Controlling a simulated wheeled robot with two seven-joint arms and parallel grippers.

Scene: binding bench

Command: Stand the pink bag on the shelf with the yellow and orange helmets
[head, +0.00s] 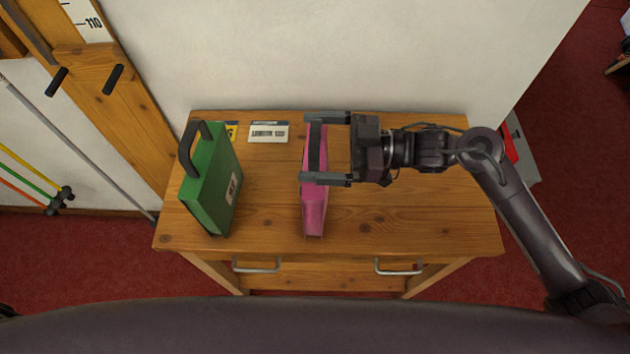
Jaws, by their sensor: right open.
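The pink bag (315,205) stands upright and narrow on the wooden bench (420,215), near its middle, with a dark strip along its top. My right gripper (326,148) comes in from the right, over the bag. Its two fingers are spread wide, one near the bag's far end and one across its middle. I cannot tell whether the fingers touch the bag. The shelf and the yellow and orange helmets are not in view. My left gripper is not in view.
A green case (212,183) with a dark handle stands on the bench left of the bag. A white label card (268,132) lies behind, by the wall. The bench's right part is clear. A wooden frame (105,75) and coloured poles (30,172) are at the left.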

